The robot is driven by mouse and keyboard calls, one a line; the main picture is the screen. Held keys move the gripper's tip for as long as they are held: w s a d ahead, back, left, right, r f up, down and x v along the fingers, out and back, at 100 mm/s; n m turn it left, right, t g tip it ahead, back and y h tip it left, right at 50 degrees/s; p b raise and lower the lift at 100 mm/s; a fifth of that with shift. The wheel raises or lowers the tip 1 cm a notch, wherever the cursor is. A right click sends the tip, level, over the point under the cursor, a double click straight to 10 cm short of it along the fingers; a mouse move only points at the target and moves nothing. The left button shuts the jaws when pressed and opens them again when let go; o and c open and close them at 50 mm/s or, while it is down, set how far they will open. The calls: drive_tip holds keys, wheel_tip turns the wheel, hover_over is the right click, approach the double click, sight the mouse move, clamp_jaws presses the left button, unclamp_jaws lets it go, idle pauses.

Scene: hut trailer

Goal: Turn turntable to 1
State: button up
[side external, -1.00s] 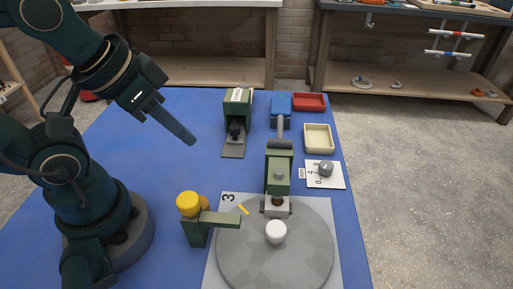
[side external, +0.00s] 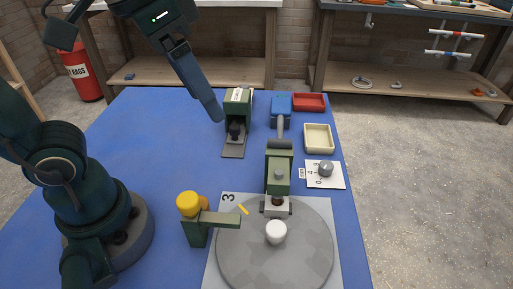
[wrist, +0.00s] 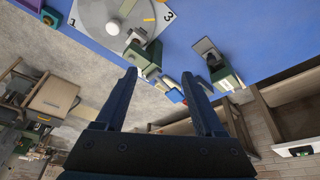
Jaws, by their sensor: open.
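The turntable (side external: 255,262) is a grey disc on a white plate at the front of the blue table, with a white knob (side external: 276,232) standing on it. The plate's 3 shows at its far left corner in the side view. In the wrist view the turntable (wrist: 95,15) is at the top, with the 1 at its left and the 3 at its right, and a yellow mark on the disc near the 3. My gripper (side external: 216,114) is up in the air left of the green dispenser, far from the turntable. Its two fingers (wrist: 165,75) are apart with nothing between them.
A green post with a yellow top (side external: 190,204) stands left of the turntable, and a green press (side external: 279,172) stands behind it. A green dispenser (side external: 237,110), red tray (side external: 309,102), cream tray (side external: 318,138) and dial plate (side external: 325,172) are farther back. The table's left middle is clear.

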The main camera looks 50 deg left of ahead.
drive_tip(key=w+d+m+g, duration=0.2)
drive_tip(key=w+d, duration=0.1)
drive_tip(key=d, duration=0.2)
drive_tip(key=m+g, duration=0.2)
approach(277, 228)
drive_tip(key=shift+y, duration=0.3)
wheel_tip(277, 228, down, 9)
drive_tip(key=shift+d+r, duration=0.15)
clamp_jaws()
idle(0.3)
drive_tip(key=shift+r, duration=0.1)
idle(1.2)
